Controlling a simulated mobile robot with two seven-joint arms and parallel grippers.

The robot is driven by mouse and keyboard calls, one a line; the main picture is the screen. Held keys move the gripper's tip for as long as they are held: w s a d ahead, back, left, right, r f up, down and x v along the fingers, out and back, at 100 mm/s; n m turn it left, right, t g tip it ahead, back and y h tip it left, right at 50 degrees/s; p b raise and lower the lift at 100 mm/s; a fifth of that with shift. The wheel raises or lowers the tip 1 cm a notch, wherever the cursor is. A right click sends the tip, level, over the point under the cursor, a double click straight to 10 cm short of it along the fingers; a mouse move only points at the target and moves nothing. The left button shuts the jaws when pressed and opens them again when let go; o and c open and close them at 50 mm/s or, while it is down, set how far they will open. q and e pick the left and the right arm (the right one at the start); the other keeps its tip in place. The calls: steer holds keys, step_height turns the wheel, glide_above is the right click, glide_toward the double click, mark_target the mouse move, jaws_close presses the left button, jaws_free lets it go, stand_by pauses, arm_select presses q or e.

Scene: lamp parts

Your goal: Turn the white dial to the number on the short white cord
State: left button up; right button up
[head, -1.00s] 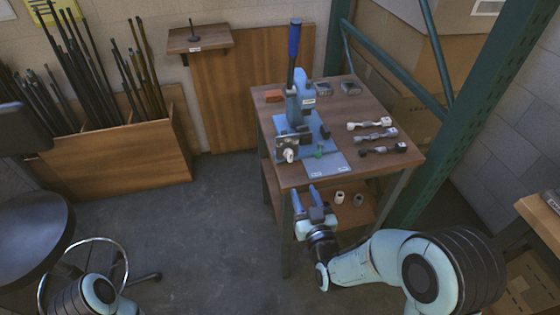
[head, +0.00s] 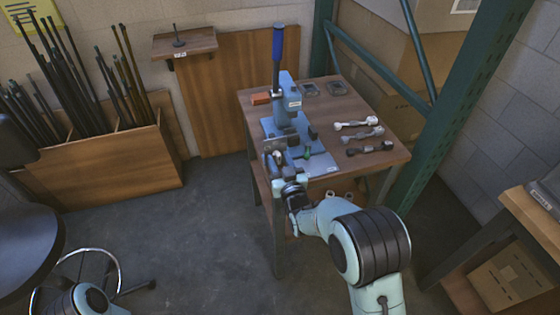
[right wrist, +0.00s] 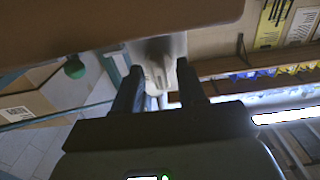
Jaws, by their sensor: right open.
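The blue press (head: 287,92) stands on the wooden table, and the dial's side of it faces me. In the head view my right gripper (head: 274,163) is at the press's front and mostly hides the white dial. In the right wrist view the white dial (right wrist: 158,68) lies between the two fingers of my right gripper (right wrist: 159,75), which are apart. Contact cannot be told. A white cord (head: 352,125) lies on the table right of the press, above a grey one and a black one. Its number is too small to read. My left gripper is out of view.
The wooden table (head: 385,108) also holds an orange block (head: 261,99) and dark square parts at the back. A small green piece (head: 308,153) stands by the press base. A green rack post (head: 450,110) rises close on the right.

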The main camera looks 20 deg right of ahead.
steer(key=shift+c, duration=0.3)
steer(key=c, duration=0.6)
steer(key=shift+c, duration=0.2)
steer(key=shift+n, duration=0.3)
steer(key=shift+n+b, duration=0.5)
steer(key=shift+b, duration=0.05)
steer(key=n+b, duration=0.1)
steer(key=n, duration=0.1)
steer(key=shift+a+f+n, duration=0.1)
steer(key=shift+n, duration=1.4)
steer(key=shift+a+n, duration=0.1)
steer(key=shift+n, duration=1.4)
